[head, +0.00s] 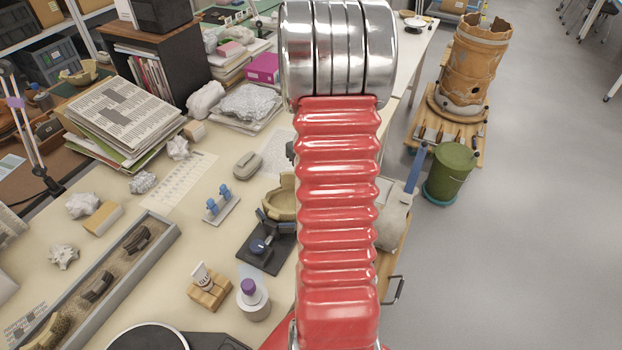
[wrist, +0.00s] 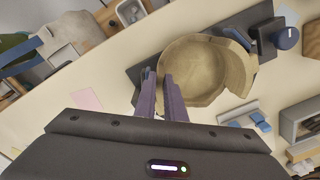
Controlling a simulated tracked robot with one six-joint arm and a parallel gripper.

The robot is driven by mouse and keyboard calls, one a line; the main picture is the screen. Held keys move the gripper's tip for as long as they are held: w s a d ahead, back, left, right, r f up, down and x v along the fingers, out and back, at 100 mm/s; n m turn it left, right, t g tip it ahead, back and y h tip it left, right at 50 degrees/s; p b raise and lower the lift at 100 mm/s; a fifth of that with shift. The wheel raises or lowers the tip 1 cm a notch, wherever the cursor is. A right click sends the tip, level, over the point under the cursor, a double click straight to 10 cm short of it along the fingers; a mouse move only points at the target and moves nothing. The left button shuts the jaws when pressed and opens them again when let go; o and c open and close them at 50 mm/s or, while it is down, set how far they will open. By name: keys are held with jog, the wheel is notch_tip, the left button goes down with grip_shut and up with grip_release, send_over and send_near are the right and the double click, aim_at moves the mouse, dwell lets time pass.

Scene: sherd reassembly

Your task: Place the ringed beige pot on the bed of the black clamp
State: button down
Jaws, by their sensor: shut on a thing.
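The beige pot (wrist: 200,72) is a round, open bowl with a broken gap in its rim, seen from above in the wrist view. My gripper (wrist: 159,76) has its two purple fingers closed on the pot's wall at the left side. The black clamp (wrist: 262,38) has a blue knob, and its dark plate shows on both sides of the pot. The pot is over the plate; I cannot tell whether it touches it. In the head view the pot (head: 279,198) is partly hidden by my red arm, just behind the clamp (head: 268,250). My gripper is hidden there.
A white holder with blue pegs (head: 220,206) stands left of the clamp. A wooden block with a tube (head: 208,288) and a purple-capped jar (head: 252,298) stand in front. A long sand tray (head: 115,270) lies at the left. Bare tabletop shows between them.

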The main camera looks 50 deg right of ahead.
jog(key=c, duration=1.8)
grip_release()
jog(key=shift+f, duration=0.1)
jog(key=shift+c, duration=0.2)
notch_tip(320, 180, up, 12)
